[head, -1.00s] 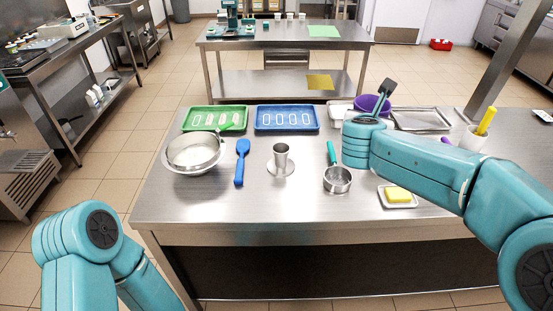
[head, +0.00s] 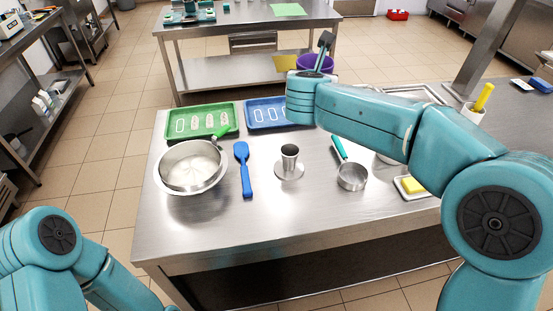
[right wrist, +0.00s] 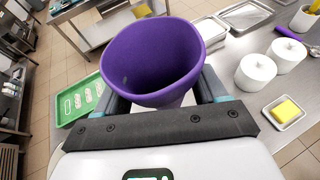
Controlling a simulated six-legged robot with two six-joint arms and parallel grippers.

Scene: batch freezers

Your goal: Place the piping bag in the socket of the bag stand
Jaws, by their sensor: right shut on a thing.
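The piping bag is purple with a wide open mouth. In the right wrist view the piping bag (right wrist: 155,55) stands mouth up between the fingers of my right gripper (right wrist: 165,95), which is shut on it. The bag stand (head: 289,160), a small steel cup on a round base, stands on the table, left of and nearer than the bag in the head view. Its socket faces up. My left arm is at lower left; its gripper is out of view.
A steel bowl (head: 190,168) and a blue spatula (head: 243,170) lie left of the stand. A steel pan with green handle (head: 351,177) and a butter dish (head: 414,188) are to its right. Green (head: 230,131) and blue trays (head: 262,102) lie behind. The table front is clear.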

